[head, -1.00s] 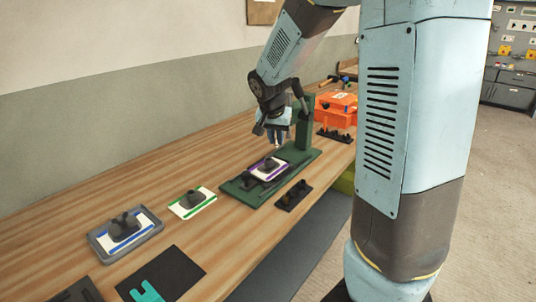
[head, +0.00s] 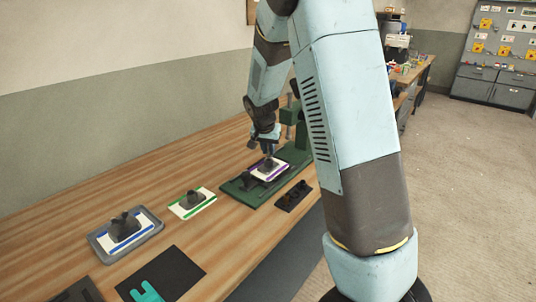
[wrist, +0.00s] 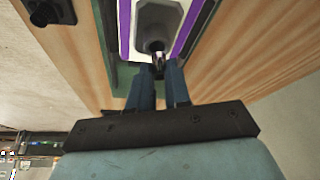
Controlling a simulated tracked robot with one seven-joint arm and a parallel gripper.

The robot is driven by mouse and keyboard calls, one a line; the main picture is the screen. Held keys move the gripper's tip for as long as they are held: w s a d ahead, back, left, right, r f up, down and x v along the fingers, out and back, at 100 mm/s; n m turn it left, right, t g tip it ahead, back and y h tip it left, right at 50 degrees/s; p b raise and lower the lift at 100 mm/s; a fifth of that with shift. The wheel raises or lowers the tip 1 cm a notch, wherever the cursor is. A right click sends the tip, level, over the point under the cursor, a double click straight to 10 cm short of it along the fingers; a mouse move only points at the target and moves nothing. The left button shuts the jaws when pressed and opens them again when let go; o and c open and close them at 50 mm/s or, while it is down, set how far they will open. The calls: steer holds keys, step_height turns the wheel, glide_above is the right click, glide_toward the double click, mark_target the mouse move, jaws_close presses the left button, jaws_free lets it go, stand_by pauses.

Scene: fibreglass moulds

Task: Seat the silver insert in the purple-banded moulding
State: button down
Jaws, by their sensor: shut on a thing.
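The purple-banded moulding (head: 269,175) is a white plate with purple stripes and a grey raised boss. It lies on the green fixture (head: 232,190). It also shows at the top of the wrist view (wrist: 184,38), where its grey boss has a dark round opening. My gripper (head: 268,150) is low over the boss. In the wrist view my gripper (wrist: 159,74) is shut on the small silver insert (wrist: 158,58), whose tip is at the edge of the opening. I cannot tell whether it is inside or just above.
A green-striped moulding (head: 192,203) and a blue-striped moulding in a grey tray (head: 152,233) lie to the left. A black holder (head: 294,196) lies on the near side of the fixture. The fixture's green post (head: 301,130) stands close behind my gripper.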

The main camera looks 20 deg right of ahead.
steer(key=shift+s+f, duration=0.15)
steer(key=shift+f, duration=1)
steer(key=c, duration=1.1)
jaws_free()
steer(key=shift+c, duration=0.2)
steer(key=shift+o, duration=0.3)
steer(key=shift+s+f, duration=0.1)
steer(key=v, duration=1.2)
steer(key=s+d+r+n+y, duration=0.1)
steer(key=s+d+r, duration=0.1)
steer(key=s+r, duration=0.45)
steer(key=s+d+r+n+y, duration=0.1)
steer(key=s+r+n, duration=0.15)
steer(key=s, duration=0.65)
steer(key=s+r+n+t, duration=0.1)
steer(key=s+r+n, duration=0.1)
steer(key=s, duration=1.5)
steer(key=shift+a+r+n+t, duration=0.25)
steer(key=shift+a+n+t, duration=0.05)
steer(key=shift+n+t, duration=0.15)
